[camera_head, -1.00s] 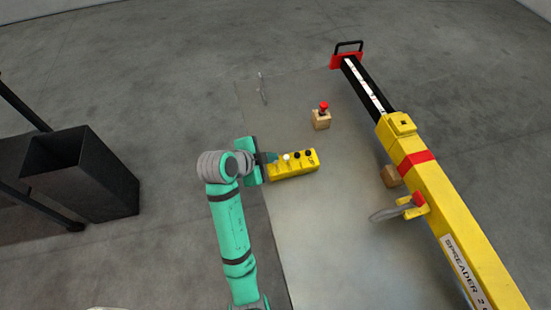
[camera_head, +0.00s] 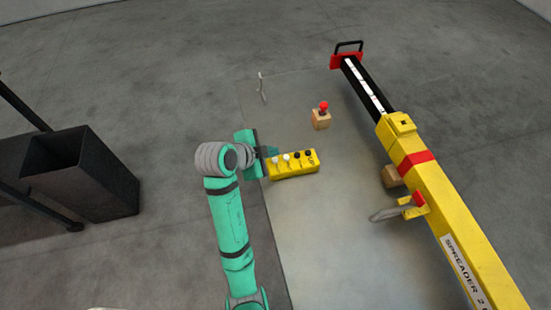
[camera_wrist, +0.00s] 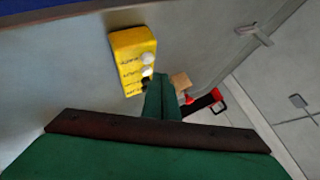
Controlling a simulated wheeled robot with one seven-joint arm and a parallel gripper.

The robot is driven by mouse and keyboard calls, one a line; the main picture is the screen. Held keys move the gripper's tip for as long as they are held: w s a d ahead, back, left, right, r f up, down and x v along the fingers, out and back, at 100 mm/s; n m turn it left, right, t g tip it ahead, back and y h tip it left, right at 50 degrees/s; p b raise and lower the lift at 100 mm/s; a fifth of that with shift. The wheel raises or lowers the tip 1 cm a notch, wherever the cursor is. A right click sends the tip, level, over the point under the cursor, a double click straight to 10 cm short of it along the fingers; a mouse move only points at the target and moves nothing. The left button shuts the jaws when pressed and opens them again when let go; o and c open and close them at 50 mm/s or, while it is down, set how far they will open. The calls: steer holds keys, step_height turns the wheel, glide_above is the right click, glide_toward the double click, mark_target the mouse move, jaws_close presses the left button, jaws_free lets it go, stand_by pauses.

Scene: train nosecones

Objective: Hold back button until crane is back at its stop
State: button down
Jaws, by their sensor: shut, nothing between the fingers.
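The yellow button box (camera_head: 293,170) lies on the grey table. It has two white buttons at its left end, one of them the near-left white button (camera_head: 275,160), and two black buttons (camera_head: 303,154) to the right. My gripper (camera_head: 271,151) is shut and empty, just behind the left end of the box, and appears clear of the buttons. In the wrist view the green fingers (camera_wrist: 162,98) partly cover the black-button end of the box (camera_wrist: 122,48). The yellow spreader beam (camera_head: 455,225) lies along the right, with its black rail (camera_head: 368,87) running to a red end piece (camera_head: 346,61).
A wooden block with a red button (camera_head: 321,117) stands behind the box. A thin metal hook (camera_head: 262,86) stands at the back left. A dark bin (camera_head: 95,180) is on the floor at left.

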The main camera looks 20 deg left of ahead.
step_height(320, 180, up, 4)
stand_by(0.5)
steer(key=shift+w, duration=0.1)
stand_by(0.7)
